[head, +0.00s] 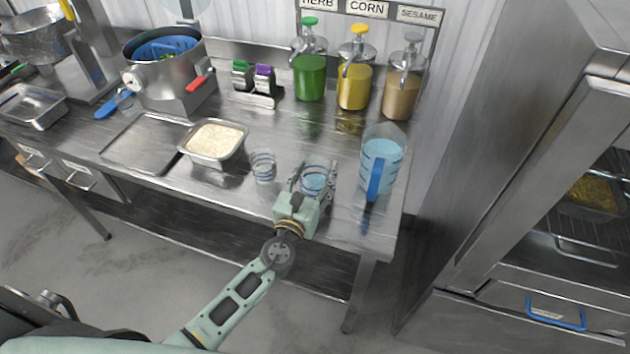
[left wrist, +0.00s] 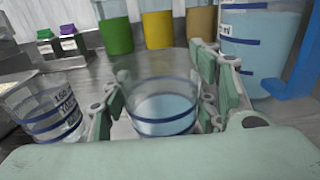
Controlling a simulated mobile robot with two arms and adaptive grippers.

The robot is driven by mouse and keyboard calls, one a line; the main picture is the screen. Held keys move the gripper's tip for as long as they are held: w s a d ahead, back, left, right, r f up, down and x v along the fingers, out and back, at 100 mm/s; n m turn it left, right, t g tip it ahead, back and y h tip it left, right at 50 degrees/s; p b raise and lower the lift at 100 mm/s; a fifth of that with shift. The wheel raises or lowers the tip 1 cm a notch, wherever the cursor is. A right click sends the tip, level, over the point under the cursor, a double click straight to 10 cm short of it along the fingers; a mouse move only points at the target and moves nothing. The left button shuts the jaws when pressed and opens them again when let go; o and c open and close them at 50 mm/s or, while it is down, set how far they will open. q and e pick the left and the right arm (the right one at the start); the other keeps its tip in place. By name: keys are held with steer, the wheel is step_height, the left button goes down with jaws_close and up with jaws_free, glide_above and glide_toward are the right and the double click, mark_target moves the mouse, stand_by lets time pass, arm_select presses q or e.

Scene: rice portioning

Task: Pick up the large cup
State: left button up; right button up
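A clear cup with blue bands (head: 314,178) and pale blue water in it stands upright on the steel table. In the left wrist view this cup (left wrist: 160,105) fills the middle, between the fingers. My left gripper (head: 313,186) is around it, one finger on each side. The fingers look spread, and I see no clear grip on the walls. A second clear banded cup (head: 262,166) stands to its left, and it also shows in the left wrist view (left wrist: 42,110), apart from the left finger. Which cup is larger is hard to tell. My right gripper is not in view.
A blue-handled water pitcher (head: 381,160) stands close on the right of the left gripper. A rice pan (head: 238,153) is to the left. Green, yellow and brown pump dispensers (head: 354,86) stand behind. The table's front edge (head: 232,206) is close to my left arm.

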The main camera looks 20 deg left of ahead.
arm_select(q)
steer(key=c, duration=0.6)
steer(key=shift+r, duration=0.25)
